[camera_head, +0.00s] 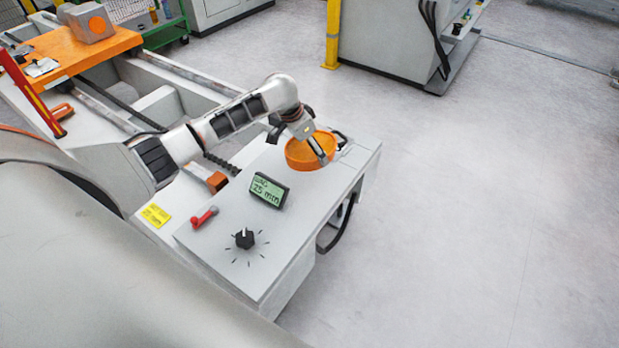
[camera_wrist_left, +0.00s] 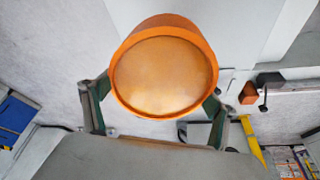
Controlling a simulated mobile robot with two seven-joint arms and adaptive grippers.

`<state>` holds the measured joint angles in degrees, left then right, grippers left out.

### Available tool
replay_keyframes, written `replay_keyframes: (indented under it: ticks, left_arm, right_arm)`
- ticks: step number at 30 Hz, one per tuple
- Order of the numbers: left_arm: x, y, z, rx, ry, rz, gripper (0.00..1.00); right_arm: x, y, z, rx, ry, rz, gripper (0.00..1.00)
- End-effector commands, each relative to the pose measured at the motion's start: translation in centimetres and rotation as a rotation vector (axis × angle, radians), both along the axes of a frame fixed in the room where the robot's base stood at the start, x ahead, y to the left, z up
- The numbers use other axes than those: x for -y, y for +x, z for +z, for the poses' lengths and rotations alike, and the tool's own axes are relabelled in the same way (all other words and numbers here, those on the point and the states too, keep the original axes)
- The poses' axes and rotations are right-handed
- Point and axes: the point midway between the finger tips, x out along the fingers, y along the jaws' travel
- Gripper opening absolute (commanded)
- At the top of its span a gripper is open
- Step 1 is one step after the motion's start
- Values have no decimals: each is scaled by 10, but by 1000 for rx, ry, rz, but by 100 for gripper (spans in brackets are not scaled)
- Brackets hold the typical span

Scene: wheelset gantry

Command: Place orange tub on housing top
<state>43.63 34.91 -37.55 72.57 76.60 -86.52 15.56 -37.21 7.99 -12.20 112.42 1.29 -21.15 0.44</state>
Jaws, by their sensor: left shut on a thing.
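The orange tub (camera_head: 303,153) is round and shallow, at the far right end of the housing top (camera_head: 290,230) in the head view. My left gripper (camera_head: 318,150) is shut on the tub, with a finger against its near right side. In the left wrist view the tub (camera_wrist_left: 163,72) fills the middle, between the two fingers of the left gripper (camera_wrist_left: 160,118). The tub is over or on the housing top; I cannot tell whether it touches. My right gripper is not in view.
On the housing stand a display (camera_head: 269,190) reading 25 mm, a red lever (camera_head: 204,217) and a black knob (camera_head: 244,238). An orange carriage (camera_head: 70,55) sits on rails at the upper left. A grey cabinet (camera_head: 390,40) stands behind. Open floor lies right.

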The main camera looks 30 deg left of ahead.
Motion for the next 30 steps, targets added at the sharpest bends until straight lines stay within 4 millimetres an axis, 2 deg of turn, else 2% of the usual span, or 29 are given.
replay_keyframes:
  ticks: [1, 6, 9, 17, 25, 30]
  left_arm:
    - [0, 0, -17, -3, -2, 2, 47]
    - [0, -1, -51, -3, -1, 2, 47]
    - [0, 0, -63, 0, -1, 2, 47]
    - [0, 1, -75, 3, 0, 2, 47]
    - [0, -1, -120, -3, -1, 2, 47]
    - [0, 1, -126, 3, 0, 2, 47]
  right_arm:
    - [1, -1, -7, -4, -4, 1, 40]
    - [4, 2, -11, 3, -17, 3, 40]
    - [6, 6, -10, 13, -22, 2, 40]
    - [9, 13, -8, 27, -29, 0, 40]
    - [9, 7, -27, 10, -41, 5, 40]
    - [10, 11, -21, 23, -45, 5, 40]
